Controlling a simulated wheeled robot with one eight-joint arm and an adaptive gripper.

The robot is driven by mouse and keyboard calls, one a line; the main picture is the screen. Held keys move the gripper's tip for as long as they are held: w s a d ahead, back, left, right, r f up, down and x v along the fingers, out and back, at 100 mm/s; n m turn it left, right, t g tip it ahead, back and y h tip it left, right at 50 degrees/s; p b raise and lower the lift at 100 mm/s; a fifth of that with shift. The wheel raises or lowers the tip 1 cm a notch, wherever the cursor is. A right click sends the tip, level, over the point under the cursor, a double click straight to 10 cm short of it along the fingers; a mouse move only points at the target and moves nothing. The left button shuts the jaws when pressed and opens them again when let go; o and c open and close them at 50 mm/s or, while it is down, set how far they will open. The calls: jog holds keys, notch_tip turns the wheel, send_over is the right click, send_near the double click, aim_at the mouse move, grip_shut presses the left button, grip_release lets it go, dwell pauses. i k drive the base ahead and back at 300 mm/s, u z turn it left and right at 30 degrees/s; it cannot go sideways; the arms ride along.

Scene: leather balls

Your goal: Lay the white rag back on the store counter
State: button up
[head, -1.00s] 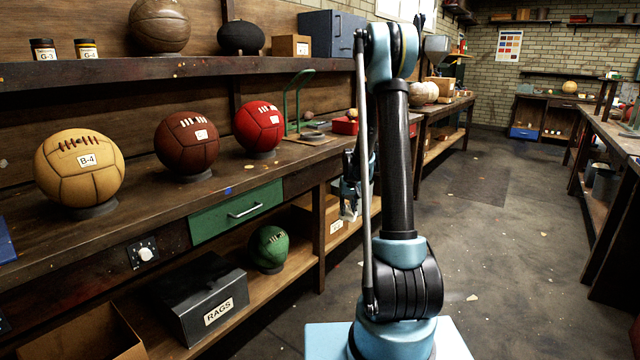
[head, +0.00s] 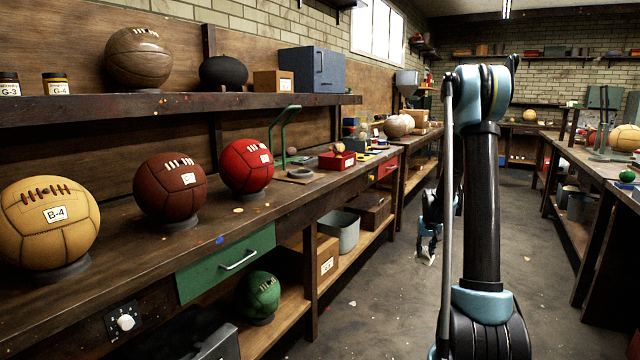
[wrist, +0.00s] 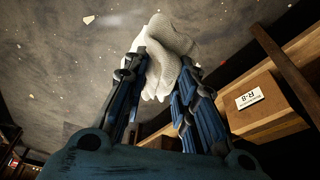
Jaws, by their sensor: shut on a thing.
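The white rag (wrist: 172,38) is bunched between the fingertips of my gripper (wrist: 160,85) in the wrist view. My gripper is shut on it and holds it over the bare floor, beside the lower shelf. In the head view my gripper (head: 428,240) hangs low past the workbench, partly hidden behind my arm. The rag is too small there to make out clearly. I cannot tell which surface is the store counter.
A workbench (head: 130,262) on the left carries several leather balls and a red box (head: 337,161). A cardboard box (wrist: 262,108) sits on its lower shelf. Another bench (head: 600,168) stands at the right.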

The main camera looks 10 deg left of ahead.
aim_at(241, 215)
jog(key=z, duration=0.95)
jog(key=k, duration=0.8)
jog(key=u, duration=1.45)
